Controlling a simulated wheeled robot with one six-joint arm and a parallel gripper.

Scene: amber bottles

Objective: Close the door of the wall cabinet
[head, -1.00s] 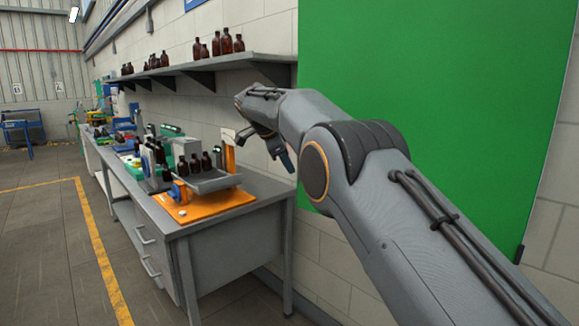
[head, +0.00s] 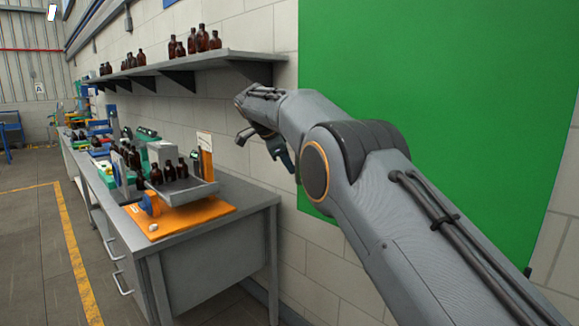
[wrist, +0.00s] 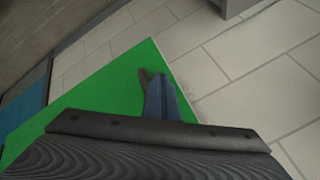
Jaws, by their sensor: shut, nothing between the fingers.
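The wall cabinet shows as a large flat green panel (head: 440,90), which fills much of the right half of the head view. A small dark piece (head: 528,272) sits at its lower right corner. I cannot tell how far the door stands from the cabinet body. My gripper (head: 280,155) is shut and empty, left of the green panel in the head view, and my arm hides part of the panel. In the wrist view, my gripper (wrist: 154,78) overlaps the green panel (wrist: 105,95). I cannot tell whether it touches.
A grey workbench (head: 215,250) with an orange board (head: 195,218) and amber bottles (head: 175,170) stands left of my arm. A wall shelf (head: 200,62) holding several bottles runs above it, ending near the panel. Open floor (head: 30,240) lies at the far left.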

